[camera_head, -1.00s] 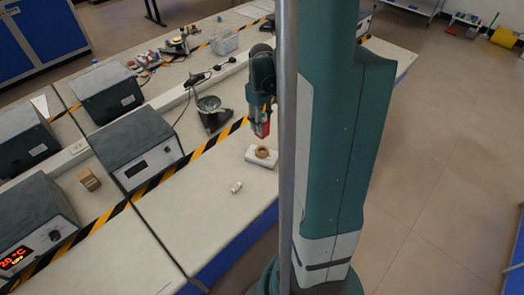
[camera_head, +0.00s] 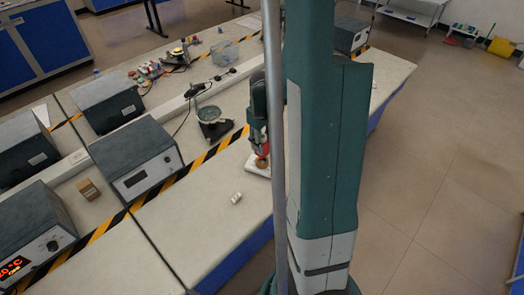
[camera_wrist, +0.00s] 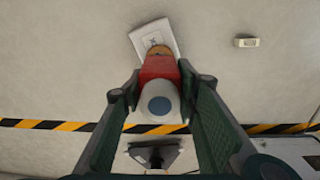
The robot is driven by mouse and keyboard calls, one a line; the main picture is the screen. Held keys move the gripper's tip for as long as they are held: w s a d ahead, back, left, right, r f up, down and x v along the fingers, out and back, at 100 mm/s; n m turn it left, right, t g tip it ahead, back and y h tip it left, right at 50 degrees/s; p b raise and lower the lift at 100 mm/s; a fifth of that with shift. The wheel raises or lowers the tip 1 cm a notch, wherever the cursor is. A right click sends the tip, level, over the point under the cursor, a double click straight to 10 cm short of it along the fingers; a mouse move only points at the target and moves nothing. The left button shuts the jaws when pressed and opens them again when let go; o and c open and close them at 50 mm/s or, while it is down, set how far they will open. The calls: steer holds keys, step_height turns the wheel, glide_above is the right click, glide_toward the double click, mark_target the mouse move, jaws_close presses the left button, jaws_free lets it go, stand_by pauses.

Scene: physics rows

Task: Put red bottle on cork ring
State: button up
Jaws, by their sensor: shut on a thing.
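My gripper (camera_wrist: 157,84) is shut on the red bottle (camera_wrist: 158,70), with one finger on each side of it. The bottle's near end is white with a blue disc and faces the wrist camera. The cork ring (camera_wrist: 159,50) shows just beyond the bottle's far end and is partly hidden by it. The ring sits on a white block (camera_wrist: 150,36). In the head view, my gripper (camera_head: 261,140) points down with the red bottle (camera_head: 262,149) at the cork ring (camera_head: 262,161). I cannot tell whether the bottle touches the ring.
A small pale object (camera_head: 236,198) lies on the bench left of the white block. A black stand with a round dish (camera_head: 211,120) stands farther back. Yellow-black tape (camera_head: 190,166) crosses the bench, with grey instrument boxes (camera_head: 137,160) beyond.

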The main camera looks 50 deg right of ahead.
steer(key=shift+f, duration=2.05)
steer(key=shift+f, duration=0.2)
steer(key=o, duration=1)
steer(key=shift+r, duration=0.25)
steer(key=shift+r, duration=5.95)
